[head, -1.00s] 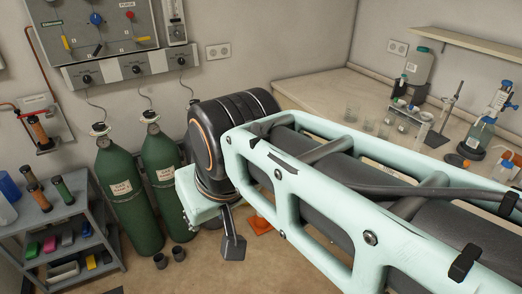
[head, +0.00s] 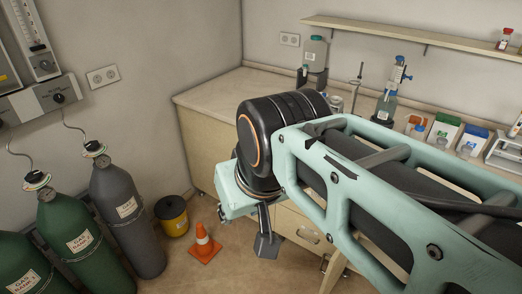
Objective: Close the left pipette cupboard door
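My mint-green and black arm crosses the head view from the lower right. My gripper (head: 267,244) hangs below the wrist, small and dark, in front of the bench; it touches nothing that I can see, and its finger opening cannot be made out. Pale bench fronts (head: 298,230) with a metal handle show just right of the gripper. A further front with dark metal hardware (head: 326,264) shows at the bottom, mostly hidden by my arm. I cannot tell which of these is the left pipette cupboard door, or how far it stands open.
An orange cone (head: 204,247) and a yellow-black container (head: 172,216) stand on the floor left of the gripper. Gas cylinders, one grey (head: 126,220), stand further left. The beige bench top (head: 205,96) carries bottles and boxes at the right. Bare floor lies around the cone.

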